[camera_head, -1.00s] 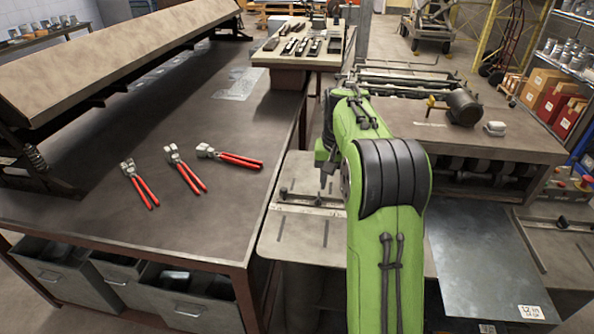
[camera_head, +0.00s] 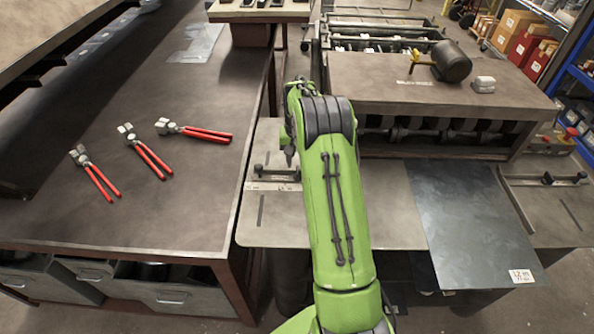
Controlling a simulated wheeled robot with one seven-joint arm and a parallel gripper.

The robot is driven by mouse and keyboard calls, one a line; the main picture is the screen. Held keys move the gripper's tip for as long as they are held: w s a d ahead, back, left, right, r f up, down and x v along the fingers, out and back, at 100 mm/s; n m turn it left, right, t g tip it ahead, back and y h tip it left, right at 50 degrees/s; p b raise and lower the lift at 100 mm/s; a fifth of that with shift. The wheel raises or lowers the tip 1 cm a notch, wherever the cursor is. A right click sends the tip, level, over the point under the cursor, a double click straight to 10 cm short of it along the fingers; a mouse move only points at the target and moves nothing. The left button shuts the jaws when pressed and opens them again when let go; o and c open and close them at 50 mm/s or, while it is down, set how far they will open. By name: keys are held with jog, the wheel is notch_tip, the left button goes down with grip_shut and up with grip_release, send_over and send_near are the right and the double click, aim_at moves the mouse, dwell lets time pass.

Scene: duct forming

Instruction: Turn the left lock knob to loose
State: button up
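A small dark lock knob (camera_head: 258,171) stands at the left end of a pale guide bar (camera_head: 272,186) on the grey machine table, left of my green arm. Its setting, tight or loose, is too small to read. My gripper (camera_head: 289,156) is a dark shape pointing down at the far end of my arm, just above and right of this knob, seemingly apart from it. Its fingers are too small and partly hidden to judge. Another guide bar with a dark knob (camera_head: 548,178) is on the table's right side.
A metal sheet (camera_head: 470,225) with a label lies right of my arm. The machine with a motor (camera_head: 452,61) stands behind. The workbench (camera_head: 130,215) at left holds several red-handled pliers (camera_head: 145,152). Table around the left bar is mostly clear.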

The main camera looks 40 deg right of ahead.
aim_at(298, 171)
notch_tip(298, 171, down, 4)
jog(key=shift+f, duration=0.25)
grip_shut()
jog(key=n, duration=0.3)
jog(key=shift+s, duration=0.1)
jog(key=shift+r, duration=0.1)
grip_release()
